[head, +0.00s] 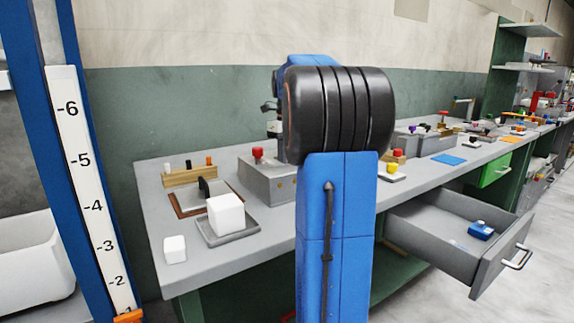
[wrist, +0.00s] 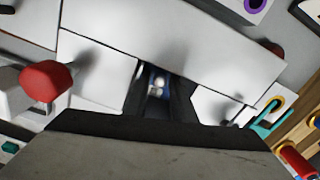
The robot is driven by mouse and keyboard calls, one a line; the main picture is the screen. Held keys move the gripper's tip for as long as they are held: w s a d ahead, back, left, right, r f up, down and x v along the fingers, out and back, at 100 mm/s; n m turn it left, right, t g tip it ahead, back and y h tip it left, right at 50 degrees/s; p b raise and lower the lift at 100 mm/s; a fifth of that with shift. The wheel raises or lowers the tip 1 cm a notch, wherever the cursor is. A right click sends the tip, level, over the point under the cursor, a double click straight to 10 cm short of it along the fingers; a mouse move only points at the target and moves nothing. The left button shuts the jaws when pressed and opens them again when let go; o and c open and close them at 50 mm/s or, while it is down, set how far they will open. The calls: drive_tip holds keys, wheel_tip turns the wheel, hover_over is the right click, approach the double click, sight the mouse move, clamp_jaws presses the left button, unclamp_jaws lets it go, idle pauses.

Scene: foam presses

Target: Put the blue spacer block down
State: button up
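In the wrist view, the two dark fingers of my gripper (wrist: 158,95) stand close together. A small, dark blue thing with pale spots, apparently the blue spacer block (wrist: 157,80), fills the narrow gap between them. Most of it is hidden by the fingers and shadow. In the head view my own blue and black arm stands in the middle and hides the gripper and what it holds. A pale grey press surface (wrist: 190,45) lies behind the fingers in the wrist view; I cannot tell whether the block touches it.
A red knob (wrist: 47,82) stands left of the fingers in the wrist view. An open drawer (head: 440,245) holding a blue item (head: 481,230) juts out at right.

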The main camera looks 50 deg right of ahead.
wheel_tip(320, 180, up, 12)
idle(0.6)
drive_tip(key=shift+r, duration=0.1)
idle(0.4)
